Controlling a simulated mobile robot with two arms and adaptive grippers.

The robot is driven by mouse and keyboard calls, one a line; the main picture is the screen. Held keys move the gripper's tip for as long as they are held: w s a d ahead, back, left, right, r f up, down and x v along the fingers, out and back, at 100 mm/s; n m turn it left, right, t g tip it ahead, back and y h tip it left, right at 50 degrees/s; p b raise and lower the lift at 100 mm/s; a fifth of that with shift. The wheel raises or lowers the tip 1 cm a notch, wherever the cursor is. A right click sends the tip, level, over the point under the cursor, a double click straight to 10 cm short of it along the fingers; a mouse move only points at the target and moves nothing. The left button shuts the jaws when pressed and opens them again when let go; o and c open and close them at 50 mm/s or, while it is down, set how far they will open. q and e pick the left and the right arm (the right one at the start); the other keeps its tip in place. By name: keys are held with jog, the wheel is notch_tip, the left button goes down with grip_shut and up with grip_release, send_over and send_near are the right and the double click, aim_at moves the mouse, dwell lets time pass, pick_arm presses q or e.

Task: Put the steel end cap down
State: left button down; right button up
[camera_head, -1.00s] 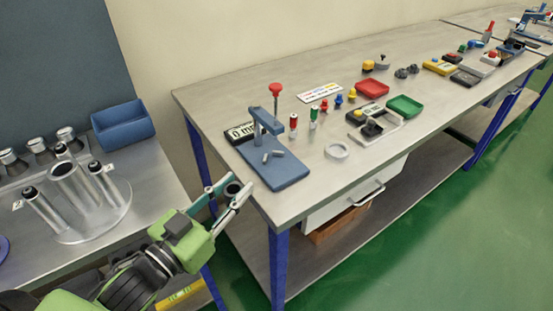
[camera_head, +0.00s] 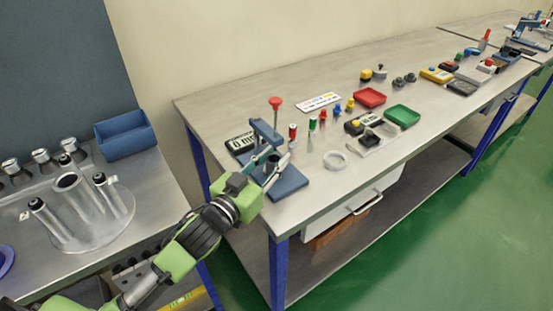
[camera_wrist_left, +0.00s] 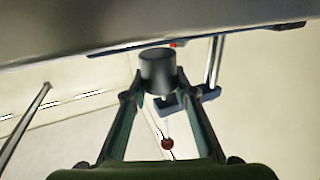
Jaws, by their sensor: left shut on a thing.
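My left gripper (camera_head: 272,170) is shut on the steel end cap (camera_head: 272,160), a short dark grey cylinder with a hollow top. The wrist view shows the cap (camera_wrist_left: 158,72) between the two fingertips (camera_wrist_left: 156,90). In the head view, gripper and cap are at the blue press base (camera_head: 290,184) on the right-hand bench. I cannot tell whether the cap touches the base. In the wrist view the bench top lies along the upper edge, with the press and its red knob (camera_wrist_left: 167,143) behind the cap. My right gripper is not in view.
The press's red-knobbed lever (camera_head: 275,103) stands just behind my gripper. A white ring (camera_head: 335,160), small red and green cylinders and coloured trays lie to the right. A round fixture (camera_head: 75,215) stands on the left table.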

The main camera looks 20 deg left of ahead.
pick_arm(q)
jog(key=shift+r+x, duration=0.2)
jog(key=shift+x, duration=0.65)
jog(key=shift+s+f, duration=0.1)
jog(key=shift+f, duration=0.85)
jog(key=shift+s, duration=0.15)
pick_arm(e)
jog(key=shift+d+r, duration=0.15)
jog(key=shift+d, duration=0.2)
pick_arm(q)
jog(key=shift+f, duration=0.1)
jog(key=c, duration=1.6)
grip_release()
jog(key=shift+c, duration=0.2)
